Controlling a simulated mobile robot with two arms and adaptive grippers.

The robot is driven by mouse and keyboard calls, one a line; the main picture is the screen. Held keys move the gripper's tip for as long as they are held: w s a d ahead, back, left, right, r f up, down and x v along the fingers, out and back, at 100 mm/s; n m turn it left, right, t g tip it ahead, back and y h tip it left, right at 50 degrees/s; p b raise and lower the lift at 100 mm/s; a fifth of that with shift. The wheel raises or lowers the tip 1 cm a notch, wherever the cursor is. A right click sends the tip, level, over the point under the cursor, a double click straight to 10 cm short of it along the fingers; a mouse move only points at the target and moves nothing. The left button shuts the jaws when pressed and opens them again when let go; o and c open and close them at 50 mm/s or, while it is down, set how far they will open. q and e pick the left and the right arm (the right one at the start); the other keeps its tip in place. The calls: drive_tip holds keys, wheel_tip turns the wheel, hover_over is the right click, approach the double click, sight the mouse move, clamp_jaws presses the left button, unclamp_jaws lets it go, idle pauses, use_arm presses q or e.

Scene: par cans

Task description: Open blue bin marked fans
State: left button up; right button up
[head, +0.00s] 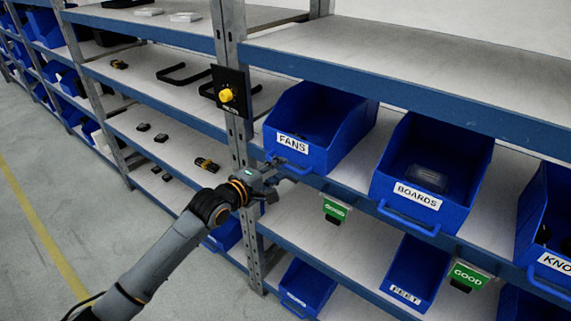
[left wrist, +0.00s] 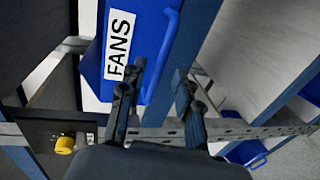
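The blue bin marked FANS (head: 318,152) sits on the middle shelf, its open top and white label facing me. My left gripper (head: 279,170) is at the lower front of this bin, beside the handle. My right gripper is not in view.
A metal post (head: 238,130) with a yellow button box (head: 228,94) stands just left of the bin. The BOARDS bin (head: 450,210) is to the right. Below are a green GOOD tag (head: 335,210) and more blue bins. The floor (head: 40,150) at left is clear.

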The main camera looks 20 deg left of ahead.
sight(285, 166)
use_arm(q)
drive_tip(key=shift+x, duration=1.95)
clamp_jaws()
